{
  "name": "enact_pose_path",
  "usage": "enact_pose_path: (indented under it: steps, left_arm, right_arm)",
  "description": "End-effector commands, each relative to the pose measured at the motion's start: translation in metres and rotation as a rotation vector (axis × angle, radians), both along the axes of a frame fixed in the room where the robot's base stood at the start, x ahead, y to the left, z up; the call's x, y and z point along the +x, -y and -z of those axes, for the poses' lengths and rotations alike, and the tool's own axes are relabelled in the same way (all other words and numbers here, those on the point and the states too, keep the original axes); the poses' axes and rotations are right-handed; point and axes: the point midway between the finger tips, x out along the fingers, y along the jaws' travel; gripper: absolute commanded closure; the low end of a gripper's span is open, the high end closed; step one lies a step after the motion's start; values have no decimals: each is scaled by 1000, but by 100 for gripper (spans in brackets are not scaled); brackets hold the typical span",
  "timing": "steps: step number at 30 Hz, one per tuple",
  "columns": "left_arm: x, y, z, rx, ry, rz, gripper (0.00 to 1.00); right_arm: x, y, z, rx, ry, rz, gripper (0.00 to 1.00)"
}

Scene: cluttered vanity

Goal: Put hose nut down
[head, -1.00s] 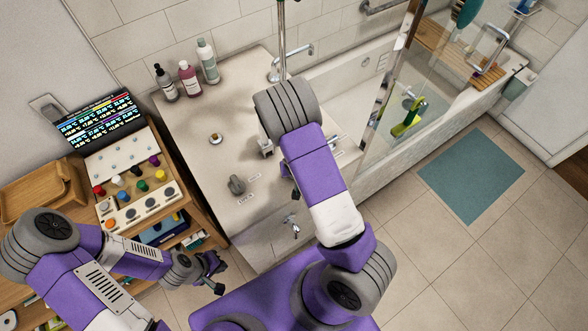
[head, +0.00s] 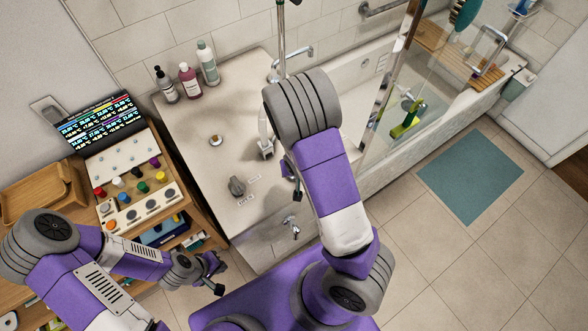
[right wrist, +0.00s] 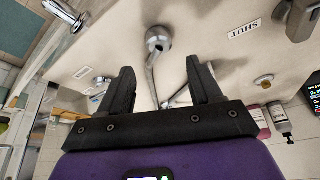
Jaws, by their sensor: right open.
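The hose nut, a grey metal ring-shaped fitting (right wrist: 158,40) at the end of a thin hose, rests on the pale counter in the right wrist view. It appears in the head view (head: 266,151) just left of my right forearm. My right gripper (right wrist: 163,78) is open, its two dark fingers apart and empty, with the nut beyond the fingertips and clear of them. In the head view most of that gripper is hidden by my arm. My left gripper (head: 216,277) is open and empty, low beside the wooden shelf unit.
A grey knob (head: 237,186) and a brass fitting (head: 215,140) sit on the counter (head: 190,125). Several bottles (head: 189,80) stand at its back. A tap (head: 293,226) projects from the front. A control panel (head: 140,204) is at left; the bathtub is at right.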

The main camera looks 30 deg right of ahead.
Motion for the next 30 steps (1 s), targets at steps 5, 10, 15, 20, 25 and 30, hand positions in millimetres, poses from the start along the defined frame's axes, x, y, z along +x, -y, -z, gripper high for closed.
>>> enact_pose_path:
  steps: [5, 10, 15, 20, 25, 30]
  left_arm:
    - [0, 0, -9, 0, 0, 0, 100]
    - [0, 0, -13, 0, 0, 0, 100]
    - [0, 0, -13, 0, 0, 0, 100]
    - [0, 0, -13, 0, 0, 0, 100]
    - [0, 0, -13, 0, 0, 0, 100]
    - [0, 0, -13, 0, 0, 0, 100]
  right_arm:
    - [-12, -5, -35, 1, 2, -2, 36]
    - [-18, -7, -49, 0, 1, 0, 36]
    - [-30, -12, -33, 11, -44, -21, 36]
    - [-62, -37, 18, 81, -162, -79, 36]
    - [-104, -84, 66, 235, -272, -139, 36]
    - [-128, -128, 84, 384, -313, -164, 36]
